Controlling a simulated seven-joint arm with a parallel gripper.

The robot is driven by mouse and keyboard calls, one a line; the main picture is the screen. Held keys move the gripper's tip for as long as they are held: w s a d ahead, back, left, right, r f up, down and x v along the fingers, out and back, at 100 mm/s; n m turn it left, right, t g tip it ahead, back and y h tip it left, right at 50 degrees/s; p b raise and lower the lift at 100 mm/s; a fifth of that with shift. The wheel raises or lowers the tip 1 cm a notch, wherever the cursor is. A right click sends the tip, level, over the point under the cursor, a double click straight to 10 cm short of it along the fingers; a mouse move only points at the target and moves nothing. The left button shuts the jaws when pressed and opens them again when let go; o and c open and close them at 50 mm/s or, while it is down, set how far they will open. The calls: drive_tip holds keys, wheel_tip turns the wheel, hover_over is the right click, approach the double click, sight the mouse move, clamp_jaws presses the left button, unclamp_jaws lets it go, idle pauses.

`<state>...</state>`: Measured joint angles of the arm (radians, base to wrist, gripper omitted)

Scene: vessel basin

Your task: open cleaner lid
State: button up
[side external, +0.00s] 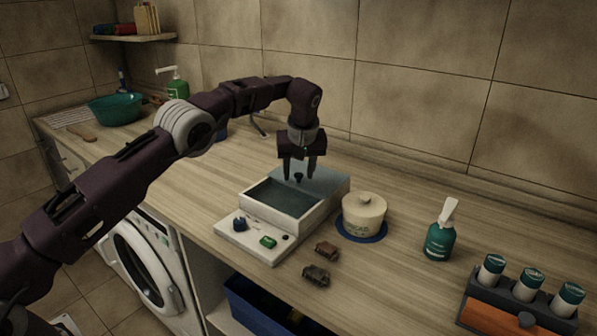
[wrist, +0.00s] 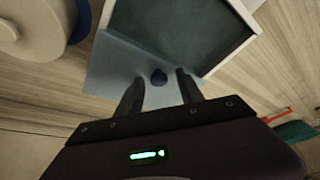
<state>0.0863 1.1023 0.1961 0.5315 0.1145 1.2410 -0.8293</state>
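The cleaner (side external: 242,239) is a white box on the wooden counter, with a dark rectangular basin (side external: 285,199) uncovered at its front. Its flat blue-grey lid (side external: 328,183) lies behind the basin, and also shows in the wrist view (wrist: 112,72). A small dark round knob (side external: 299,178) stands on the lid; it also shows in the wrist view (wrist: 158,76). My gripper (side external: 299,171) points down over the lid with its fingers apart. The knob appears between the fingertips in both views. Whether either finger touches it I cannot tell.
A lidded cream pot (side external: 363,218) on a blue mat stands right of the cleaner. Two small brown objects (side external: 316,275) lie in front. A green pump bottle (side external: 439,237) and an orange-fronted rack (side external: 502,322) are farther right. A teal bowl (side external: 115,109) stands far left.

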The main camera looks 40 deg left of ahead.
drive_tip(key=v, duration=0.7)
idle(0.4)
drive_tip(key=s+r+m+t+h, duration=0.1)
drive_tip(key=s+r+m+h, duration=0.15)
drive_tip(key=s+r, duration=1.4)
drive_tip(key=s+d+f+m, duration=0.1)
drive_tip(key=s+f+m, duration=0.2)
drive_tip(key=s, duration=1.1)
drive_tip(key=s+d+f+m+t, duration=0.1)
drive_tip(key=s+f+m, duration=0.2)
drive_tip(key=s+f, duration=0.4)
drive_tip(key=s, duration=0.8)
drive_tip(key=shift+d+h, duration=0.25)
drive_tip(key=shift+h, duration=0.1)
